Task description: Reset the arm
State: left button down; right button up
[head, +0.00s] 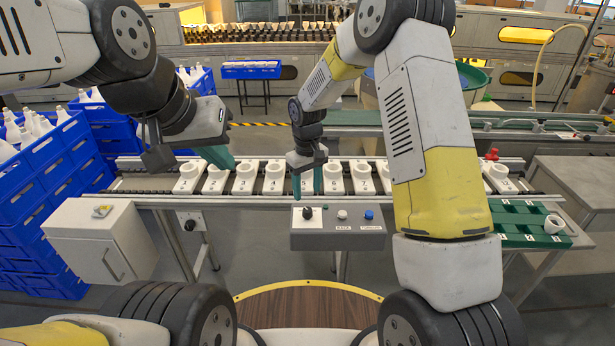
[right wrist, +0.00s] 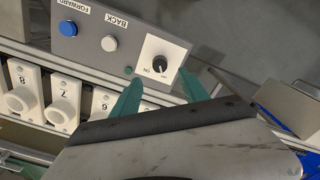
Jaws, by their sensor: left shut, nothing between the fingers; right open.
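My right gripper (head: 307,188) is open and empty. Its green fingers point down above the left end of the grey control box (head: 338,240). The box carries a black rotary knob (head: 307,213) on a white plate, a white button (head: 342,214) and a blue button (head: 368,214). In the right wrist view the knob (right wrist: 160,66) lies just beyond and between the fingertips (right wrist: 162,88), apart from them. The plate has ON and OFF marks. My left gripper (head: 222,160) is shut and empty above the left part of the conveyor, its green fingers together.
A row of numbered white sockets (head: 273,178) runs along the conveyor behind the box. A green tray (head: 520,225) with a white piece (head: 554,224) is at right. Blue crates (head: 40,190) with white bottles and a white cabinet (head: 100,240) stand at left.

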jog(key=shift+r, duration=0.1)
jog(key=s+d+r+m+t, duration=0.1)
jog(key=s+d+r, duration=0.2)
jog(key=r, duration=0.4)
jog(key=s+d+r+m+t+y, duration=0.1)
jog(key=s+d+r, duration=0.2)
jog(key=r, duration=0.3)
jog(key=s+d+r+m+t, duration=0.1)
jog(key=s+d+r, duration=0.2)
jog(key=r, duration=0.4)
jog(key=s+d+r+m+t, duration=0.1)
jog(key=s+d+r, duration=0.1)
jog(key=s, duration=0.6)
jog(key=s+d+r+m+t+y, duration=0.1)
jog(key=s+d+r+m+t, duration=0.1)
jog(key=s, duration=0.7)
jog(key=shift+d+r, duration=0.75)
jog(key=shift+r, duration=0.65)
jog(key=shift+s, duration=0.1)
